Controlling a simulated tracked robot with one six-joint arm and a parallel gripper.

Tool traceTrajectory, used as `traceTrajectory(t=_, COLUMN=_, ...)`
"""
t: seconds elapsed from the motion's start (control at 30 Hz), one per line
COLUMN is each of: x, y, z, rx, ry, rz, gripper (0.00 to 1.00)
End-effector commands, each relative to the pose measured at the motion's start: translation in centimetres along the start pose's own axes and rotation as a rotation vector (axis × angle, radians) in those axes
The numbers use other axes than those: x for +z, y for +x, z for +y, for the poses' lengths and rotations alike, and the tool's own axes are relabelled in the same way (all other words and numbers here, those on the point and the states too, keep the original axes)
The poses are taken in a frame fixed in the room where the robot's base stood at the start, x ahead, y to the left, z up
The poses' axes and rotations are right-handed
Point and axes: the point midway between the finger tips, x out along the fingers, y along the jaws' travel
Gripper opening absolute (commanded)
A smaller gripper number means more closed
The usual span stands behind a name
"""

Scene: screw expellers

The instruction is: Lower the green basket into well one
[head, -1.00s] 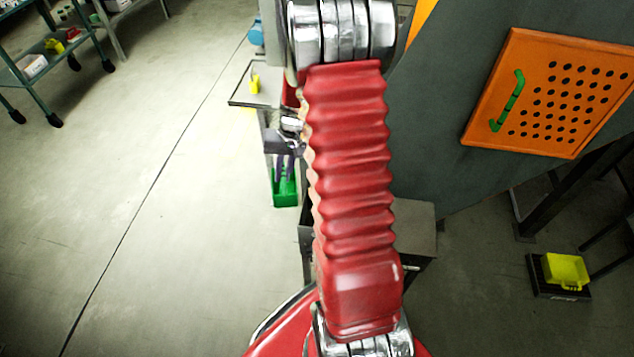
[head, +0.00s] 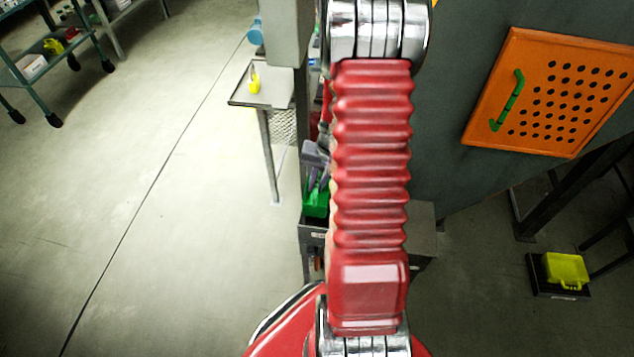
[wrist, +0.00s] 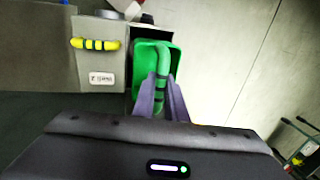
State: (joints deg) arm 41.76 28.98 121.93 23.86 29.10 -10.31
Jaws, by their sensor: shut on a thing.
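The green basket (head: 317,205) hangs from my gripper, just left of my red arm in the head view. In the wrist view, the basket (wrist: 146,62) shows as a green open box with a banded green handle across it. The two purple fingers of my gripper (wrist: 161,98) are shut on that handle; the gripper (head: 318,183) is partly hidden by my arm in the head view. The basket appears over or beside the left edge of a grey stand (head: 421,232); I cannot tell which. I cannot make out well one.
A grey block with a yellow, dark-banded handle (wrist: 96,44) and a small label is close left of the basket in the wrist view. A small table (head: 240,99) stands beyond. A yellow case (head: 565,268) is at the right. Open floor lies left.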

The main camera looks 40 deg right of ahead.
Motion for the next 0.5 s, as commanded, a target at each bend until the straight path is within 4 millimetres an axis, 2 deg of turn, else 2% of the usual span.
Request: traceTrajectory(t=0.5, x=0.0, y=3.4, z=0.7, rx=0.0, ry=0.0, rz=-0.001, gripper=0.0)
